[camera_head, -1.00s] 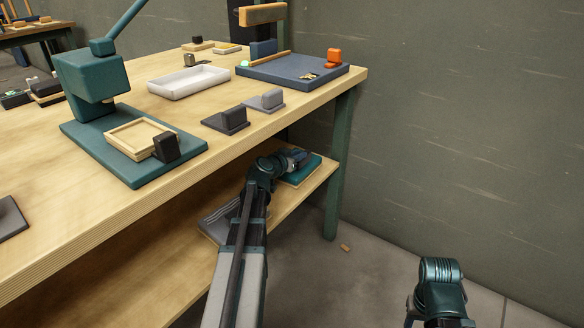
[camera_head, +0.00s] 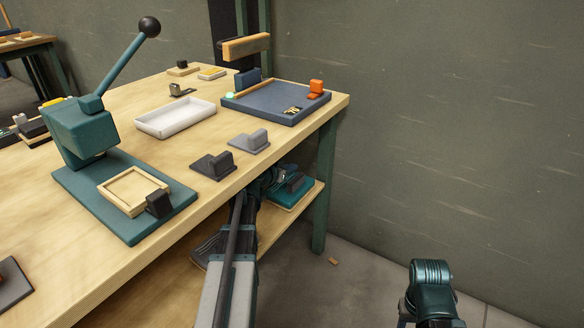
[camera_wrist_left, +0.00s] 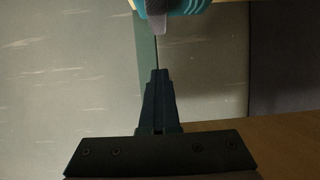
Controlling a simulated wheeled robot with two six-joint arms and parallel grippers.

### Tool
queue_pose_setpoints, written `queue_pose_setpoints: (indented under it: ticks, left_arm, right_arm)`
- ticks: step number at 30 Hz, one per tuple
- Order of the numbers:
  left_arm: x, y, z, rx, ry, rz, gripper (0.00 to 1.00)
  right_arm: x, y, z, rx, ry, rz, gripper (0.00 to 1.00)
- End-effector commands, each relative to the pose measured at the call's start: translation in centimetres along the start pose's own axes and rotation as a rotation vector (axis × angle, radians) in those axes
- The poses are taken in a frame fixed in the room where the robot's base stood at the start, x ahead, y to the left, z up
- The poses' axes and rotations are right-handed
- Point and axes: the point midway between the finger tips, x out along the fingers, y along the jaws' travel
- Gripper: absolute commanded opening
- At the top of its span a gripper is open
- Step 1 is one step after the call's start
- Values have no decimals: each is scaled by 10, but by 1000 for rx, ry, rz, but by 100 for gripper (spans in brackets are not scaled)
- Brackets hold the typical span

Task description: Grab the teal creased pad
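The teal pad (camera_head: 291,196) lies on the lower shelf near its right end, with a dark raised piece on top; its creases are too small to make out. My left gripper (camera_head: 284,181) is under the table's front edge, just left of and at the pad, partly hidden by the tabletop. In the left wrist view, the left gripper's fingers (camera_wrist_left: 158,75) are together with nothing visible between them. A teal thing (camera_wrist_left: 182,6) with a grey tongue-like part shows just beyond the fingertips at the top edge, apparently the pad. My right arm shows at lower right, its gripper out of view.
The wooden table (camera_head: 90,280) overhangs the lower shelf (camera_head: 272,232). On top stand a teal lever press (camera_head: 80,130), a white tray (camera_head: 176,118), a navy tray (camera_head: 262,112) and two grey blocks on plates. A table leg (camera_head: 325,190) stands right of the pad.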

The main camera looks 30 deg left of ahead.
Motion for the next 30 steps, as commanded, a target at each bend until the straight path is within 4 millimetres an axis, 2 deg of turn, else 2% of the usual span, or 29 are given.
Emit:
queue_pose_setpoints:
  ticks: [1, 10, 23, 24, 30]
  left_arm:
    - [-3, 0, -6, 0, 0, -1, 0]
    - [-3, 0, -5, -1, 1, -2, 0]
    - [-4, -1, -5, -2, 2, -2, 76]
    - [-4, -1, -5, -2, 2, -2, 80]
    - [-4, -1, -5, -2, 2, -2, 80]
  right_arm:
    - [-6, 1, 0, 0, 0, 0, 50]
    - [-6, 1, 0, 0, 0, 1, 50]
    - [-6, 1, 0, 0, 0, 1, 50]
    - [-6, 1, 0, 0, 0, 1, 50]
    - [-6, 1, 0, 0, 0, 1, 50]
